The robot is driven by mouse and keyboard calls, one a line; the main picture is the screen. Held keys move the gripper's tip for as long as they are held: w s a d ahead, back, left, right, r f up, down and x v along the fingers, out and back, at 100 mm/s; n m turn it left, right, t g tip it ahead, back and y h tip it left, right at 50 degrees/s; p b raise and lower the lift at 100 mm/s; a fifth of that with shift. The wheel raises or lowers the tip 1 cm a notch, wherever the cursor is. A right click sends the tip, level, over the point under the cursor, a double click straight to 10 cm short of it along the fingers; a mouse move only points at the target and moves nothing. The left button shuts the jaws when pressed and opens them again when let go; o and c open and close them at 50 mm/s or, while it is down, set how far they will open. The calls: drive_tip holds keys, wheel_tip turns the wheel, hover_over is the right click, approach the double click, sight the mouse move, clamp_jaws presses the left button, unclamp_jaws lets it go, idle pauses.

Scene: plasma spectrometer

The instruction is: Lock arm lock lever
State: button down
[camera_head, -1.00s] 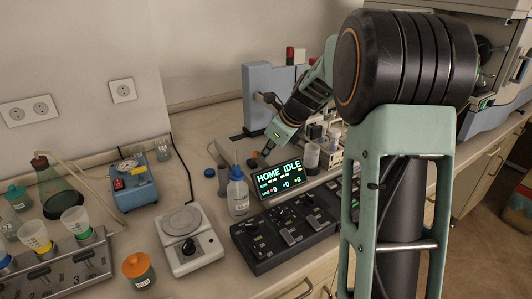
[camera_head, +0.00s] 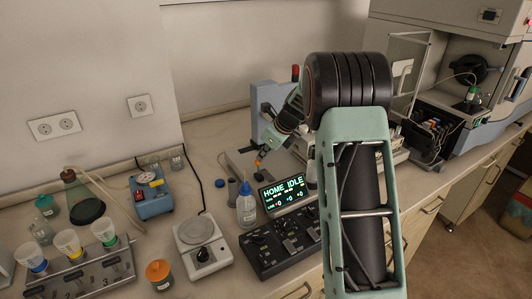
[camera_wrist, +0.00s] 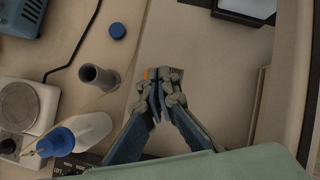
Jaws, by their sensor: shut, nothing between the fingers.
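My gripper (camera_wrist: 159,97) is shut and empty, pointing down over a pale flat base plate in the wrist view. In the head view my gripper (camera_head: 264,150) is low over that plate, behind the lit display. A small orange part (camera_wrist: 148,73) shows at the far side of the fingers. It also shows in the head view as an orange tip (camera_head: 258,161) just below the gripper. It may be the arm lock lever, but most of it is hidden by the fingers. I cannot tell whether the fingers touch it.
A blue-grey upright housing (camera_head: 264,103) stands behind the gripper. A wash bottle (camera_head: 246,206) and a grey cup (camera_wrist: 98,77) stand left of the gripper. A blue cap (camera_wrist: 117,31) lies nearby.

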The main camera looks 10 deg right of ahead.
drive_tip(key=shift+w+a, duration=0.1)
drive_tip(key=shift+w, duration=0.35)
drive_tip(key=shift+r, duration=0.1)
drive_tip(key=shift+r+p, duration=0.7)
drive_tip(key=shift+p, duration=0.05)
drive_tip(key=v, duration=1.2)
